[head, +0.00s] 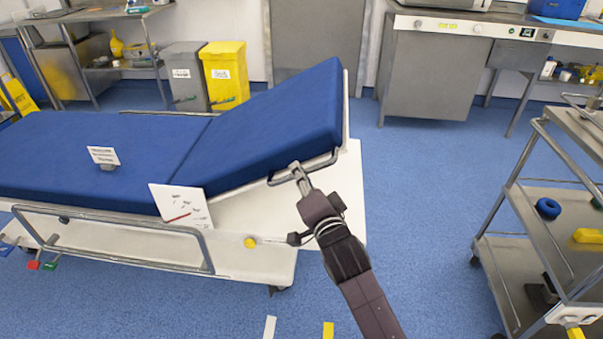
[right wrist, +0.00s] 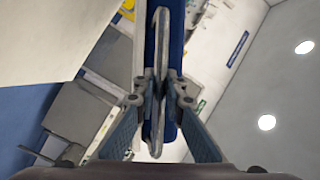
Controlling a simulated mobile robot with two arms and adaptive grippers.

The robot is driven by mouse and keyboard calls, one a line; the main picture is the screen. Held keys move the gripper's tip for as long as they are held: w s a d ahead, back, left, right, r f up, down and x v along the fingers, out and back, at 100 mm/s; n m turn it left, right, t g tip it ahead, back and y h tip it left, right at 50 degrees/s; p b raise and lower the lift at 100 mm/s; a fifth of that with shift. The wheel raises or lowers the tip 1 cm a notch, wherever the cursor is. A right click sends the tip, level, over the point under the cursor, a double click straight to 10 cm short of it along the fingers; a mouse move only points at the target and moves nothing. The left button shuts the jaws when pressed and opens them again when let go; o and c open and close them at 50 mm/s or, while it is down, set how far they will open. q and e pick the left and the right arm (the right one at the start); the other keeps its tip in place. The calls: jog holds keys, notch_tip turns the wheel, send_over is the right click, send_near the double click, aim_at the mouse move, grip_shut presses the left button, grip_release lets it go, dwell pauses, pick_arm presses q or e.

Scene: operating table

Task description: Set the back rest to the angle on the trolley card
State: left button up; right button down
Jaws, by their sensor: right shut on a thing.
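The blue back rest (head: 270,125) of the bed is raised at a shallow slope, its head end up to the right. A grey metal handle (head: 325,165) runs along its near right edge. My right gripper (head: 296,172) is shut on this handle; in the right wrist view the handle (right wrist: 158,50) stands between its fingers. A white scale plate (head: 182,205) with small marks and a red pointer (head: 178,217) is on the bed's side near the hinge; its figures are too small to read. I cannot make out the angle card on the trolley (head: 545,195). My left gripper is not in view.
A small white sign (head: 103,155) stands on the flat mattress part. A side rail (head: 120,222) runs along the bed's near side. The trolley at right carries a blue roll (head: 547,208) and a yellow item (head: 588,236). Blue floor between bed and trolley is clear.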

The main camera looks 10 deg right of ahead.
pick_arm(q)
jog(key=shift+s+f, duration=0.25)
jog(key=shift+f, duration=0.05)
pick_arm(e)
jog(key=shift+r, duration=0.15)
jog(key=c, duration=2)
grip_release()
jog(key=shift+a, duration=0.1)
jog(key=shift+o, duration=0.2)
jog(key=s+d, duration=0.2)
jog(key=s, duration=0.9)
jog(key=shift+s+r, duration=0.15)
jog(key=shift+s, duration=0.25)
